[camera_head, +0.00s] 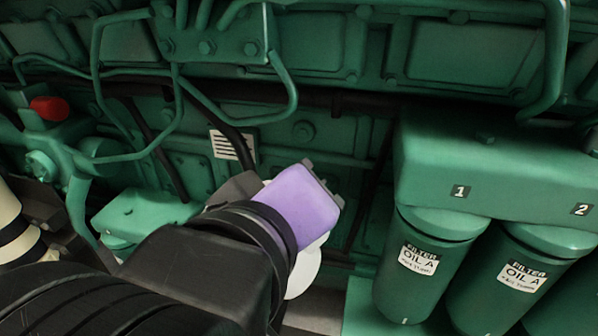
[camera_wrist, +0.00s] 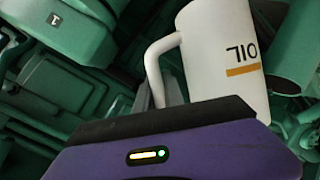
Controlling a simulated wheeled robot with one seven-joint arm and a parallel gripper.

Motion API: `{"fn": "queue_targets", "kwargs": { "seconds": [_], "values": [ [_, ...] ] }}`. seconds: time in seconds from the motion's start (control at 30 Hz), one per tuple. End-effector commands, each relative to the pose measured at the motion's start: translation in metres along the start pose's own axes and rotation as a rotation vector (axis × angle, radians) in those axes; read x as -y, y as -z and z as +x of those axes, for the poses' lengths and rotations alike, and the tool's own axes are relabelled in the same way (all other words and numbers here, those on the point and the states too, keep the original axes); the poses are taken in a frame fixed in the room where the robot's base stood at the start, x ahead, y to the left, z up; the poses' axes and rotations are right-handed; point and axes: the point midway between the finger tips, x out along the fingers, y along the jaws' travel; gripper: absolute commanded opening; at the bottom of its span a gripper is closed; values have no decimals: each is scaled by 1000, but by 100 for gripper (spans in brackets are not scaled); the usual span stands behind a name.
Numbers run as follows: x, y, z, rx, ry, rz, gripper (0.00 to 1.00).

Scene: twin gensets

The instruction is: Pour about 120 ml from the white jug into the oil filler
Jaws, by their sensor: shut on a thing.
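The white jug (camera_wrist: 215,60) stands out in the wrist view, with dark OIL lettering and an orange bar that appear upside down there. Its handle faces left and its lower part in that view is hidden by my purple gripper housing. My gripper (camera_wrist: 168,92) is shut on the jug's handle; the fingers are mostly hidden. In the head view, only a white piece of the jug (camera_head: 306,268) shows below and behind my gripper (camera_head: 326,182). The jug's mouth and contents are not visible. I cannot pick out the oil filler with certainty in either view.
Green oil filters (camera_head: 425,265) hang at the right under a housing (camera_head: 490,170) marked 1 and 2. Green pipes (camera_head: 280,75) loop out above. A red cap (camera_head: 50,108) sits at the left. A green cylinder (camera_wrist: 292,50) is close beside the jug in the wrist view.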

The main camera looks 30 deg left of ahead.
Motion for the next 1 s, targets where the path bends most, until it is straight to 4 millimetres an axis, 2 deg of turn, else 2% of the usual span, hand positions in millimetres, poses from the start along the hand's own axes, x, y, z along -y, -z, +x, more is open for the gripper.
{"fn": "queue_targets", "kwargs": {
  "seconds": [0.8, 1.0],
  "values": [
    [0, 0, 0, 1, -3, -4, 0],
    [4, -11, 6, -12, 20, 56, 0]
  ]
}}
